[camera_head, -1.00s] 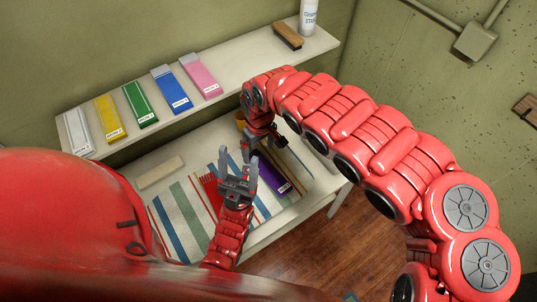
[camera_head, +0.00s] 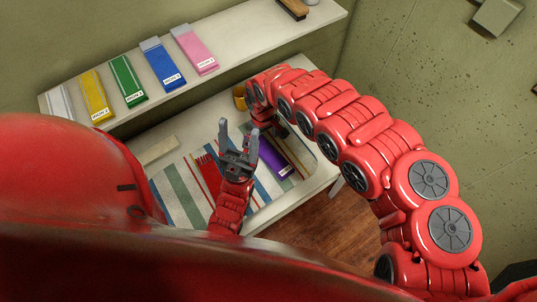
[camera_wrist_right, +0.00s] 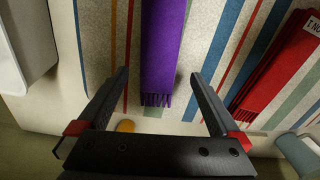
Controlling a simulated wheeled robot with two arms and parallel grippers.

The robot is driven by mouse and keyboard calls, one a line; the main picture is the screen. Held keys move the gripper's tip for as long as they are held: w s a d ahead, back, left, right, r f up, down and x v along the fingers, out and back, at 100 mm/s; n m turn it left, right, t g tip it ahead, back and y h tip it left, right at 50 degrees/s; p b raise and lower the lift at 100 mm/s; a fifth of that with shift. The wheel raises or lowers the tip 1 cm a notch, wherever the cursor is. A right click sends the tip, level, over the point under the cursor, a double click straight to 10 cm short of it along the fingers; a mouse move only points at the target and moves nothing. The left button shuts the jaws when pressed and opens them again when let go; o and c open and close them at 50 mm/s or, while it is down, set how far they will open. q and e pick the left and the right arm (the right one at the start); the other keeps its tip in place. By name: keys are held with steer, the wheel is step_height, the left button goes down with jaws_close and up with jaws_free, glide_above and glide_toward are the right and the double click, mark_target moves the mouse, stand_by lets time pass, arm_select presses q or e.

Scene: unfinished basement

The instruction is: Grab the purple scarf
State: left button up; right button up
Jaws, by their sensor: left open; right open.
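The purple scarf (camera_head: 280,160) lies flat on the striped cloth, with a white label at its near end. My right arm reaches over from the right, and its gripper is mostly hidden behind its own links in the head view. In the right wrist view, my right gripper (camera_wrist_right: 160,73) is open, with the fringed end of the purple scarf (camera_wrist_right: 163,45) between and beyond its fingers. Whether they touch it I cannot tell. My left gripper (camera_head: 238,145) is open and empty, pointing up, left of the purple scarf in the picture.
A red scarf (camera_head: 207,172) lies on the striped cloth (camera_head: 180,190) beside the purple one. Folded white, yellow, green, blue (camera_head: 163,65) and pink (camera_head: 195,48) scarves lie on the shelf (camera_head: 245,45) above. A brush (camera_head: 293,8) stands at its right end.

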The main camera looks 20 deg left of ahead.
steer(key=shift+s+d+f, duration=0.1)
steer(key=shift+s+f, duration=0.05)
steer(key=shift+f, duration=0.25)
steer(key=f+b, duration=0.1)
steer(key=f, duration=0.1)
steer(key=f+b, duration=0.2)
steer(key=shift+d+f, duration=0.2)
steer(key=shift+f, duration=0.1)
steer(key=shift+r, duration=0.2)
steer(key=shift+c, duration=0.9)
steer(key=c, duration=1.2)
